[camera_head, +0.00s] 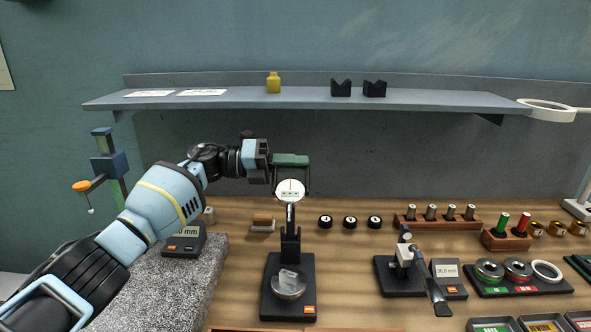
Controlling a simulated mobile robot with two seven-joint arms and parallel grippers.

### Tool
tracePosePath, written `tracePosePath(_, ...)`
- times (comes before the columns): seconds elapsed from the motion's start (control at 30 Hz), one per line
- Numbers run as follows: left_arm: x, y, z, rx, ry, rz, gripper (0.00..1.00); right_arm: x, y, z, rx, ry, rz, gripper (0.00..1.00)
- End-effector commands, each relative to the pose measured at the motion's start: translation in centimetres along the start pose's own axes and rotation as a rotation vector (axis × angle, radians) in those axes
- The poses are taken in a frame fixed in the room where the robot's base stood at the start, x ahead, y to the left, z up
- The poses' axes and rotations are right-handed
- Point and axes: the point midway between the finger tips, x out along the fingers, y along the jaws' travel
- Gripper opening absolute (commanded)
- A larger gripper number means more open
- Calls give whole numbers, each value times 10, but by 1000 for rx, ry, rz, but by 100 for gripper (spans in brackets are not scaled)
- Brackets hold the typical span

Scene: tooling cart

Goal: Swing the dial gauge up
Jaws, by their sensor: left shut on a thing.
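The dial gauge (290,188) has a round white face with a red needle mark. It sits at the top of a stand, above a thin stem and a black post. The black base (303,268) below carries a silver dome-shaped piece (289,288) with a pale block on it. My left gripper (291,182) reaches in from the left at the gauge's height. Its fingers come down on either side of the gauge and are shut on it. The contact itself is partly hidden. My right gripper is not in view.
A second small stand (401,283) with a slanted arm is to the right, beside a digital readout (447,270). Black dials (350,222) lie behind. A grey shelf (230,100) runs above. A granite plate (175,290) is at left. Some wood is bare between the stands.

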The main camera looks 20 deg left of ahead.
Motion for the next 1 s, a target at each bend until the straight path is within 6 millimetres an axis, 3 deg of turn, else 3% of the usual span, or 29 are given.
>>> tracePosePath(0.57, 0, 3, 3, -32, -3, -1, 0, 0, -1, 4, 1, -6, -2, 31)
tracePosePath(0.6, 0, 3, 3, -31, -2, -1, 16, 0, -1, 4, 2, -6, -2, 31)
tracePosePath(0.73, 0, 3, 3, -31, -2, 0, 32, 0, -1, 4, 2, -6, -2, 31)
tracePosePath(1.0, -1, 4, 2, -30, -1, 0, 32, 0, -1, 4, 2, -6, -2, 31)
